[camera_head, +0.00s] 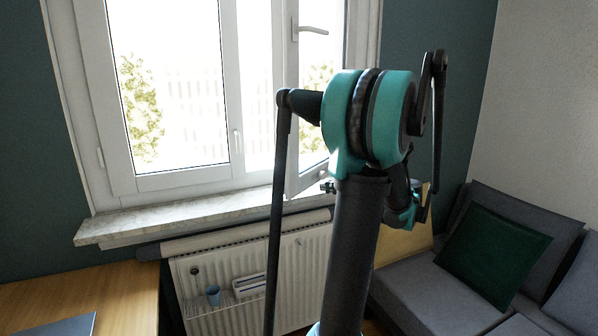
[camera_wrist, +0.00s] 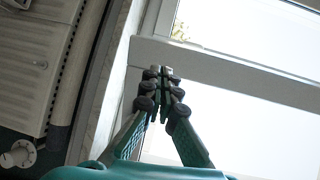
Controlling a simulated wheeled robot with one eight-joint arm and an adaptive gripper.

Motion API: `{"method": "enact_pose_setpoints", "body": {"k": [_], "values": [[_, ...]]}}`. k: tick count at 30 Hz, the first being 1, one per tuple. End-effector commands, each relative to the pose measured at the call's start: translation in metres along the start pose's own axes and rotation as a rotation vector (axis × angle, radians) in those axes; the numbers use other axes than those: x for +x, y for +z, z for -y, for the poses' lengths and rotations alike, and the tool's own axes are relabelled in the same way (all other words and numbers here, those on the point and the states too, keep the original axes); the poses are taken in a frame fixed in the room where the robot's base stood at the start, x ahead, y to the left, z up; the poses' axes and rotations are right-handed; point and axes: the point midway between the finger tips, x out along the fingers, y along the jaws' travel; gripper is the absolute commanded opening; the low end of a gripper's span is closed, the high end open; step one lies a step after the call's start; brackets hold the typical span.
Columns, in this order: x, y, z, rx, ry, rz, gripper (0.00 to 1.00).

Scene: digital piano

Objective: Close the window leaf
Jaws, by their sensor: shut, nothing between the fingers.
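The window leaf (camera_head: 290,120) is the right-hand leaf of the white window. It stands swung open into the room, with its handle (camera_head: 312,30) near the top of the view. My arm covers part of its lower right side. In the wrist view my gripper (camera_wrist: 163,72) has its fingertips together with nothing between them. The tips appear in front of a white frame bar (camera_wrist: 230,77); I cannot tell whether they touch it. In the head view, part of my gripper shows beside the leaf's lower corner, largely hidden by my arm.
A wooden desk (camera_head: 90,290) stands at the lower left. A grey sofa (camera_head: 420,285) with a green cushion (camera_head: 495,255) stands at the right.

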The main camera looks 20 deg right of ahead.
Motion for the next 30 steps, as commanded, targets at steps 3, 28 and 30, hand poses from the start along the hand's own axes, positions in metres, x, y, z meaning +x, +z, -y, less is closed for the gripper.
{"method": "enact_pose_setpoints", "body": {"k": [3,28,30], "values": [[-0.029,-0.024,0.016,0.001,-0.085,-0.035,0.00],[0.072,-0.036,0.038,-0.001,-0.127,-0.043,0.00],[0.081,-0.036,0.040,-0.001,-0.127,-0.043,0.00]]}}
